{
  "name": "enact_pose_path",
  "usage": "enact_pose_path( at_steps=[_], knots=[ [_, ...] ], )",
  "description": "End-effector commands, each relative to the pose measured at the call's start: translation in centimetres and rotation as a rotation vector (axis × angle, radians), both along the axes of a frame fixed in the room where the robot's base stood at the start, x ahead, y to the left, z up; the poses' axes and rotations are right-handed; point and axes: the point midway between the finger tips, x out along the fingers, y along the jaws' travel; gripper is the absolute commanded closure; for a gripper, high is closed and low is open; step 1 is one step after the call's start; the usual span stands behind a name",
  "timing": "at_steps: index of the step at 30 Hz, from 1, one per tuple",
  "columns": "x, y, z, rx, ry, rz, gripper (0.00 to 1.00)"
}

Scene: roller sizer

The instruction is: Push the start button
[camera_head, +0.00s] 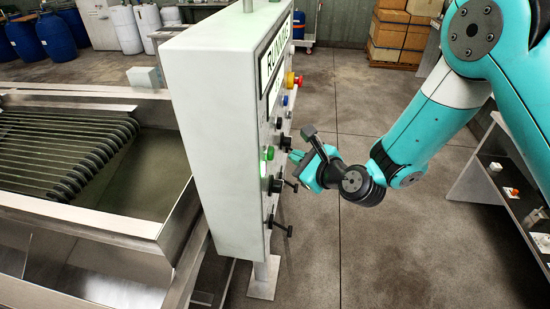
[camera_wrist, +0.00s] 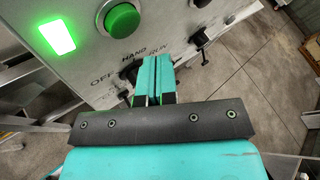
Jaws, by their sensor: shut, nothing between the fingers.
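A round green button (camera_wrist: 122,18) sits on the grey control panel's face at the top of the wrist view, to the right of a lit green rectangle (camera_wrist: 55,33). In the head view a green button (camera_head: 268,153) shows edge-on on the panel's right face. My gripper (camera_head: 294,157) is shut and empty, just right of that face, pointing toward it. In the wrist view my two teal fingers (camera_wrist: 153,62) are side by side, below and right of the green button, by the HAND label. They partly hide a black selector knob. I cannot tell whether the fingertips touch the panel.
The control box (camera_head: 215,130) stands on a post beside the metal roller machine (camera_head: 70,155). Its face carries a lit display (camera_head: 275,57), a red emergency knob (camera_head: 294,80) and several black selectors (camera_head: 272,222) that stick out. A table (camera_head: 500,180) stands at right. The floor between is clear.

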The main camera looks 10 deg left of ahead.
Motion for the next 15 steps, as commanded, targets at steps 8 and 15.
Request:
enact_pose_path(
  at_steps=[8, 15],
  knots=[
    [-0.1, -2.7, -0.4, 0.000, -0.002, -0.003, 1.00],
    [-0.2, -3.4, 0.0, 0.001, -0.002, 0.002, 1.00]
  ],
)
